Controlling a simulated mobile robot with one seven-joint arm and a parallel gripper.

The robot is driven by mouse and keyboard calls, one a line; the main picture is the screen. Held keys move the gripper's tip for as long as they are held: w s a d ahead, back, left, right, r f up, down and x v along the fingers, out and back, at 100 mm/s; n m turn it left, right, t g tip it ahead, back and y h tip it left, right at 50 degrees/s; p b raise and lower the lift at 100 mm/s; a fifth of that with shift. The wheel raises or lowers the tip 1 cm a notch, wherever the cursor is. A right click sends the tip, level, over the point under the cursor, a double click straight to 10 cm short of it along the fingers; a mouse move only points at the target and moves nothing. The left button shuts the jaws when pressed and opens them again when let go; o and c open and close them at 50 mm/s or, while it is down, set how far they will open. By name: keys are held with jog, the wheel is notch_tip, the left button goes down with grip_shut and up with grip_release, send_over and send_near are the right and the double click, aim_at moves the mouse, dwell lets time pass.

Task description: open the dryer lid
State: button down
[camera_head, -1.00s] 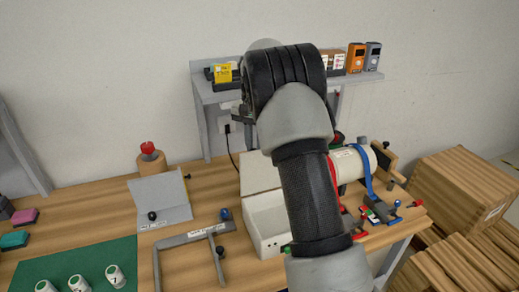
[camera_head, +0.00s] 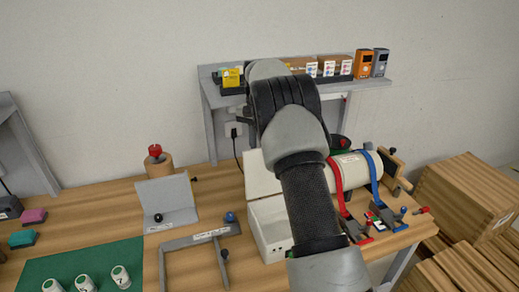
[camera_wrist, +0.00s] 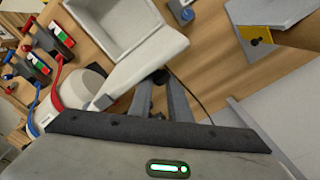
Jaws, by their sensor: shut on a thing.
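The dryer looks like a white open-topped box (camera_head: 268,233) at the middle of the bench, partly behind my arm in the head view. Its white lid (camera_head: 262,174) stands raised at the back of the box. In the wrist view, the box's hollow inside (camera_wrist: 112,22) shows at the top, with the lid (camera_wrist: 150,52) below it. My gripper (camera_wrist: 161,84) is shut on a small dark knob (camera_wrist: 160,75) at the lid's edge. In the head view my arm hides the gripper and the knob.
A white cylinder (camera_head: 352,167) with red and blue straps lies right of the box. A grey bracket (camera_head: 195,240) and grey folded stand (camera_head: 166,201) are to its left. A grey shelf (camera_head: 212,93) with small boxes stands behind my arm. Wooden crates (camera_head: 462,188) are at right.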

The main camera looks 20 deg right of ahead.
jog(key=c, duration=1.6)
grip_release()
jog(key=shift+w+a+f, duration=0.25)
jog(key=shift+a+f, duration=0.25)
jog(key=shift+a, duration=0.35)
jog(key=shift+o, duration=0.2)
jog(key=shift+s+d, duration=0.1)
jog(key=shift+d+f, duration=0.1)
jog(key=shift+d+r, duration=0.1)
jog(key=shift+r, duration=0.1)
notch_tip(320, 180, up, 12)
jog(key=shift+d, duration=0.1)
